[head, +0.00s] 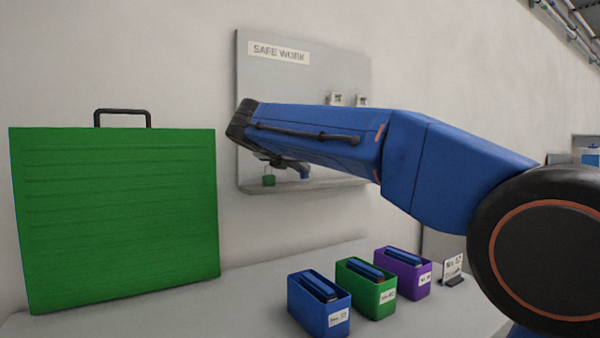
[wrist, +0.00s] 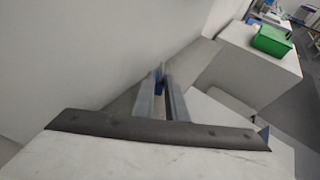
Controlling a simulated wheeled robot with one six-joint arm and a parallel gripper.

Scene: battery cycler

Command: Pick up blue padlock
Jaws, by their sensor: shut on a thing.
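My gripper (wrist: 160,88) shows its two grey fingers in the wrist view, shut on the blue padlock (wrist: 158,76), a small blue patch between the fingertips. In the head view the blue padlock (head: 305,174) shows just below the end of my arm, in front of the grey SAFE WORK board (head: 300,75). Most of the padlock is hidden by the fingers and arm. A small green padlock (head: 268,180) is to its left, by the board's lower ledge.
A large green case (head: 115,220) stands at left on the grey table (head: 230,315). Blue (head: 318,310), green (head: 365,295) and purple (head: 402,275) labelled bins stand in front, with a small sign (head: 453,270) beside them. The wrist view shows a green box (wrist: 272,40) on a white surface.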

